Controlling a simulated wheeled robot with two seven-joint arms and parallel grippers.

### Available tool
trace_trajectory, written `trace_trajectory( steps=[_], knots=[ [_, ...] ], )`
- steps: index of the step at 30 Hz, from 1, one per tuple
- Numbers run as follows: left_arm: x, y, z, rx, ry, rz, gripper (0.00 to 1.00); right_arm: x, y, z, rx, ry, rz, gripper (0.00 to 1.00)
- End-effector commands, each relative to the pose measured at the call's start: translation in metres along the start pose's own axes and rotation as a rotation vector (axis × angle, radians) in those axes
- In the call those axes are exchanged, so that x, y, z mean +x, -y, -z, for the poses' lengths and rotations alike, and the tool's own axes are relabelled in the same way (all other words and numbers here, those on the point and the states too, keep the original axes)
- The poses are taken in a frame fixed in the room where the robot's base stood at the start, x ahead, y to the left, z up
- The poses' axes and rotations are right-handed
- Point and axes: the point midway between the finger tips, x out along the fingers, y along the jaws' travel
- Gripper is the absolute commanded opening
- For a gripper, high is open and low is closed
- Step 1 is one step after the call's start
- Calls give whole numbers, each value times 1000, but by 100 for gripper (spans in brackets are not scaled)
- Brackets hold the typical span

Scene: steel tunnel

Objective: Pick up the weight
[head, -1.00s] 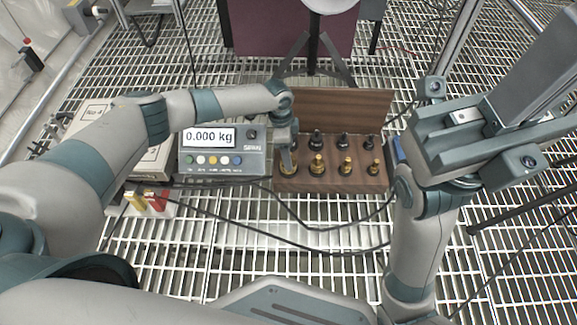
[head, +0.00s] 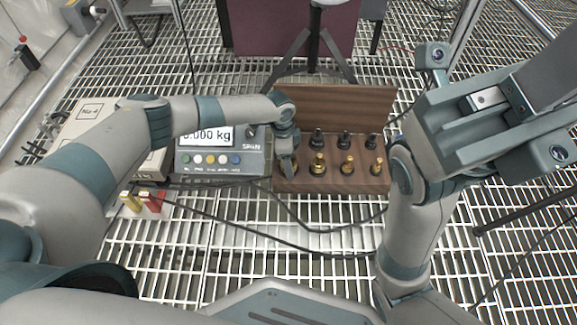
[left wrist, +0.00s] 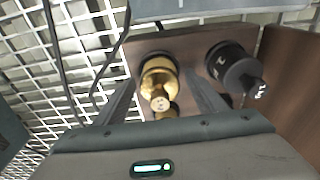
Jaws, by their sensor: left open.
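The weights stand upright in a wooden box (head: 330,184) in the head view. My left gripper (head: 287,165) is over the left end of the front row and hides the leftmost brass weight. In the left wrist view my left gripper (left wrist: 162,98) is open, with a brass weight (left wrist: 158,78) between its fingers. A black weight (left wrist: 236,70) stands to the right, outside the fingers. My right gripper (head: 495,105) is raised at the right; its jaw opening is unclear.
A scale (head: 215,165) is left of the box, its display partly covered by my left arm. A cardboard box (head: 92,120) is further left. Red and yellow connectors (head: 145,200) and black cables lie on the grating in front. A tripod (head: 312,50) stands behind.

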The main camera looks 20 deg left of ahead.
Motion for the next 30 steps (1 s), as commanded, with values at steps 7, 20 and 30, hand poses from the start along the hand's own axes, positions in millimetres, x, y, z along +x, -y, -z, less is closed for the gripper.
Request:
trace_trajectory(
  steps=[7, 20, 30],
  knots=[
    [-1, 0, 1, 0, -1, 0, 64, 3, 0, 1, 0, -10, 1, 0],
    [0, 0, 1, 1, -1, 0, 12, -3, -1, -1, -5, 12, 4, 0],
    [-2, 1, 2, 1, -4, 2, 0, -3, -2, -2, -6, 13, 4, 0]
  ],
)
